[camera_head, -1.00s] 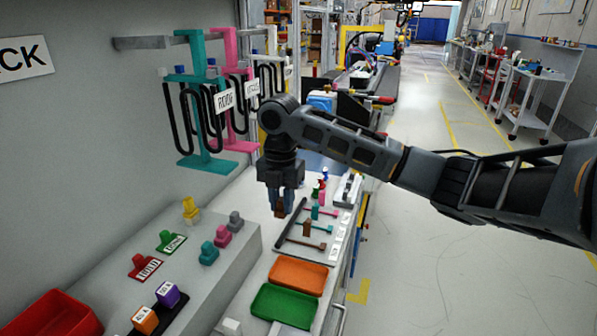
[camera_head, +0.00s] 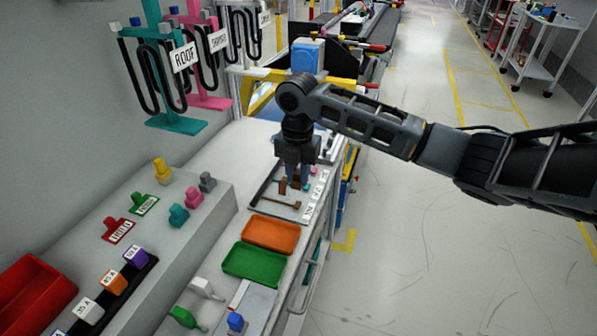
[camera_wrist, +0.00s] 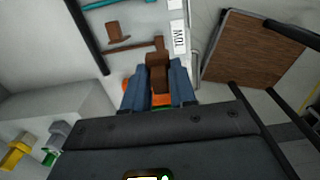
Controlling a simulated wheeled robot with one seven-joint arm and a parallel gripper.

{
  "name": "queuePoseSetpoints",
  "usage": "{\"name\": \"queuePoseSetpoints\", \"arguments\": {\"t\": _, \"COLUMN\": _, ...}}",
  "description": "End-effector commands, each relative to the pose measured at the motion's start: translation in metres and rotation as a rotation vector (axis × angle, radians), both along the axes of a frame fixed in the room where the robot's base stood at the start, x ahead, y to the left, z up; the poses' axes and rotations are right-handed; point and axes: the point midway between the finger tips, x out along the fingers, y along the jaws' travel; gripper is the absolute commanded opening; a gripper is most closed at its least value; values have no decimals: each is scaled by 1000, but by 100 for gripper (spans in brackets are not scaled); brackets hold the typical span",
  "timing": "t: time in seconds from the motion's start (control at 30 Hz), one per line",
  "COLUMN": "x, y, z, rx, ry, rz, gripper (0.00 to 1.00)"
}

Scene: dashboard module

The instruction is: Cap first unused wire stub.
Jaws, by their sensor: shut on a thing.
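My gripper (camera_wrist: 158,88) has blue fingers shut on a brown cap-like piece (camera_wrist: 157,73). In the head view my gripper (camera_head: 298,172) is over the far part of the light bench, above a grey tray. A brown rod (camera_wrist: 128,47), which looks like a wire stub, lies in the tray with its thicker end close to the held piece in the wrist view. I cannot tell whether they touch. The rod also shows in the head view (camera_head: 280,202). Another brown piece (camera_wrist: 117,33) stands beside the rod. A teal rod (camera_wrist: 105,4) lies farther off.
An orange bin (camera_head: 270,233) and a green bin (camera_head: 254,263) sit nearer on the bench. A raised ledge at left carries coloured clips, including a yellow one (camera_head: 162,172). Labelled racks with black cables (camera_head: 178,70) hang on the wall. A label strip (camera_wrist: 179,37) borders the tray.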

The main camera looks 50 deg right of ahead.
Motion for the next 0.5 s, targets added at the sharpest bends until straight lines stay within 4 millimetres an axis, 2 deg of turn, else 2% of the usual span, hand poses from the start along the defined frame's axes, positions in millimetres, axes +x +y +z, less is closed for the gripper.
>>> {"name": "queuePoseSetpoints", "arguments": {"t": 0.5, "x": 0, "y": 0, "z": -43, "rx": 0, "ry": 0, "rz": -1, "gripper": 0}}
